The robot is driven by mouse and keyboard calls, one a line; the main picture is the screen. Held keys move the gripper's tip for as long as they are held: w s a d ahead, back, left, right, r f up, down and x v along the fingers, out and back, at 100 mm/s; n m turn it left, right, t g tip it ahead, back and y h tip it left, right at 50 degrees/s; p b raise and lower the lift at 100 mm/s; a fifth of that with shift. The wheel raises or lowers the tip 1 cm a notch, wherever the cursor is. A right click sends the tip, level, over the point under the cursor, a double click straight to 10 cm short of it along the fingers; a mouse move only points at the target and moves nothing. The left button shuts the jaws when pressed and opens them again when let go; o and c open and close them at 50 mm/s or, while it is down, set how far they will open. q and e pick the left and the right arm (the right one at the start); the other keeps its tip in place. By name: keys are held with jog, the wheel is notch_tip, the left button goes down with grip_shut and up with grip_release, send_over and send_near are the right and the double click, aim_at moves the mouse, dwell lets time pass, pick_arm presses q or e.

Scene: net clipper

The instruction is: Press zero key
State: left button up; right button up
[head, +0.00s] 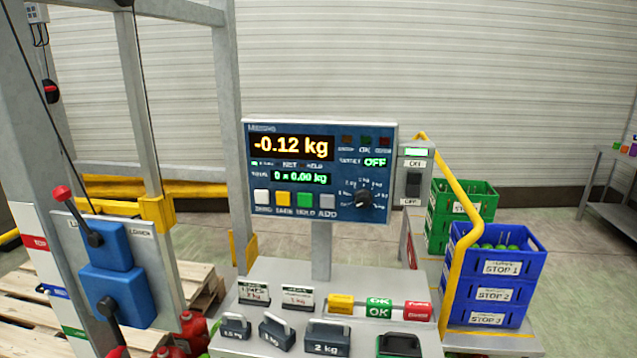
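The scale's blue panel (235,160) stands on a grey post at the middle. Its main display (291,146) reads -0.12 kg in yellow. A smaller green line below reads about 0 x 0.00 kg. The white zero key (262,197) is the leftmost in a row of keys under the displays, with a blurred label. The yellow key (283,198), green key (305,199) and grey key (327,201) sit to its right. Nothing covers the zero key. Neither of my grippers is in view.
Below the panel a grey bench (262,270) holds labelled weights (327,337) and coloured blocks. A switch box (413,180) and yellow rail (462,225) stand right, before blue crates (492,285). A blue lever unit (115,270) stands left. Space directly before the panel looks clear.

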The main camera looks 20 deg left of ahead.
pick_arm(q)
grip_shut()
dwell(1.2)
